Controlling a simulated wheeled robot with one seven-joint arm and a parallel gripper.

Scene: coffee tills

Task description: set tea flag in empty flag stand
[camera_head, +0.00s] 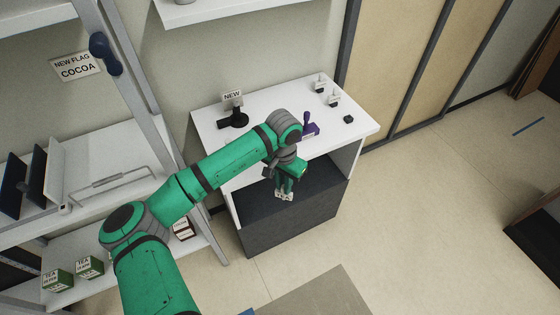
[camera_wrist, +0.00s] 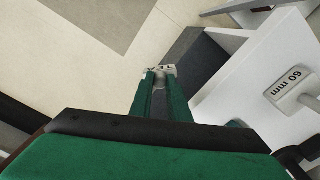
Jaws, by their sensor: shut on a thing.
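My gripper (camera_head: 285,195) hangs fingers-down in front of the white counter (camera_head: 355,132), over the dark lower front of the unit. In the wrist view its two green fingers (camera_wrist: 159,72) are close together. A small pale thing (camera_wrist: 168,70) shows at the fingertips, too small to identify as the tea flag. A small black block (camera_head: 348,119) lies near the right edge. I cannot tell which thing is the empty flag stand.
A purple item (camera_head: 310,130) and two small white pieces (camera_head: 334,99) are on the counter. Left shelving carries a "NEW FLAG COCOA" sign (camera_head: 77,66) and tea boxes (camera_head: 57,279).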

